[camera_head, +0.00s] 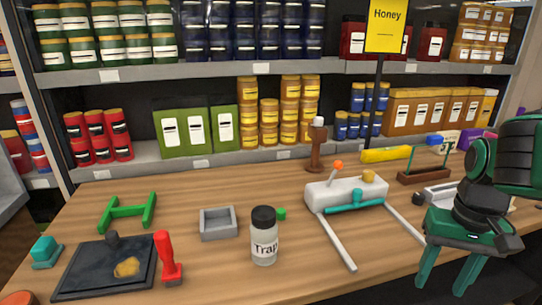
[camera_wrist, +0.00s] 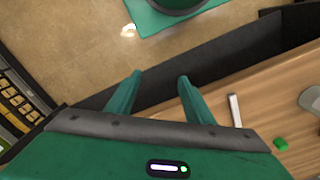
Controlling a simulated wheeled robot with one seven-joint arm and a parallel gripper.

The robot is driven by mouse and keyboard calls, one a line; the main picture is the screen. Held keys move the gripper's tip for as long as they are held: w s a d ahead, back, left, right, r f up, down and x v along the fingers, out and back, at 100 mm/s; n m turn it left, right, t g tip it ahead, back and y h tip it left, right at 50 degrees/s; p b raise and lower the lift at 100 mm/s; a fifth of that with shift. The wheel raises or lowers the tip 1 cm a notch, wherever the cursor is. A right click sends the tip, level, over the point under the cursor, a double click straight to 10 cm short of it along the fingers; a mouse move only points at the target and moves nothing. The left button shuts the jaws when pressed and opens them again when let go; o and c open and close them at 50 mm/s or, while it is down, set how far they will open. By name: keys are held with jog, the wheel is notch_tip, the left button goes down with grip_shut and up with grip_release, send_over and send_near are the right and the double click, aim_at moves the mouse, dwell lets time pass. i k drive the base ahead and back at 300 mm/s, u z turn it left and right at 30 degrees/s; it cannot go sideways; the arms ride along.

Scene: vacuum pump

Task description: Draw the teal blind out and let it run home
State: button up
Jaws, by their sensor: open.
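A white housing (camera_head: 345,192) stands at the middle of the table, with a teal bar (camera_head: 356,198) across its front. The bar is the only teal part of the unit that I see, and it sits close against the housing. Two pale rails (camera_head: 338,243) run from the housing towards the front, with clear table between them. An orange-tipped lever and a yellow knob are on top. My gripper (camera_head: 441,288) is open and empty, to the right of the rails and apart from the bar. In the wrist view its fingers (camera_wrist: 159,78) point past the table edge.
A jar labelled Trap (camera_head: 264,238) and a grey tray (camera_head: 218,224) stand left of the rails. A green cube (camera_head: 281,213) lies behind the jar. A dark slab (camera_head: 107,268) and red-handled tool (camera_head: 166,258) are at front left. Stocked shelves stand behind.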

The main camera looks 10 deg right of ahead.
aim_at(357, 193)
jog(key=z, duration=1.45)
jog(key=k, duration=0.35)
jog(key=z, duration=0.15)
